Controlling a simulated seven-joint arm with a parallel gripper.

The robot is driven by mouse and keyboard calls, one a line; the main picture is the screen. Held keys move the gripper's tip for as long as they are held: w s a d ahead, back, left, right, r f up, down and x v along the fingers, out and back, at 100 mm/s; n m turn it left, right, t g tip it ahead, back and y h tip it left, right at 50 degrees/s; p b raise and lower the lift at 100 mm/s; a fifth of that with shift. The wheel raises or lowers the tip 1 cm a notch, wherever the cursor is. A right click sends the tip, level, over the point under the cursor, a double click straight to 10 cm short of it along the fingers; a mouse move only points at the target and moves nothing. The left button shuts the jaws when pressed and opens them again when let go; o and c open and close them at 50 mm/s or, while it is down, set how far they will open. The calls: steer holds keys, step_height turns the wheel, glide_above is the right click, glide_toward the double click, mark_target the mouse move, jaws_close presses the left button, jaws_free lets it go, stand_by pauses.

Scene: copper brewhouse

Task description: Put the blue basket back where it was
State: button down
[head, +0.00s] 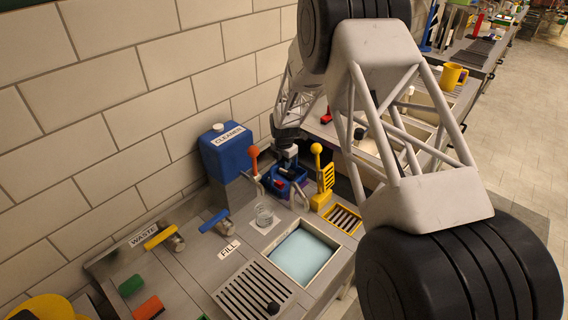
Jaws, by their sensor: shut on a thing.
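The blue basket (276,188) is near the back of the counter, in the middle of the head view. It has dark red and dark pieces in or against it, too small to tell apart. My gripper (287,166) points down from above and is shut on the blue basket, at its upper part. The exact grip and the basket's underside are hidden, so I cannot tell whether it touches the counter.
A blue CLEANER tank (226,152) stands left of the basket, with an orange-knobbed lever (254,160) between. A yellow lever (321,180) is close on the right.

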steer(key=shift+f, duration=0.15)
steer(key=c, duration=1.1)
jaws_free()
steer(key=shift+o, duration=0.2)
step_height(320, 180, up, 12)
steer(key=shift+r, duration=0.15)
steer(key=shift+r, duration=0.1)
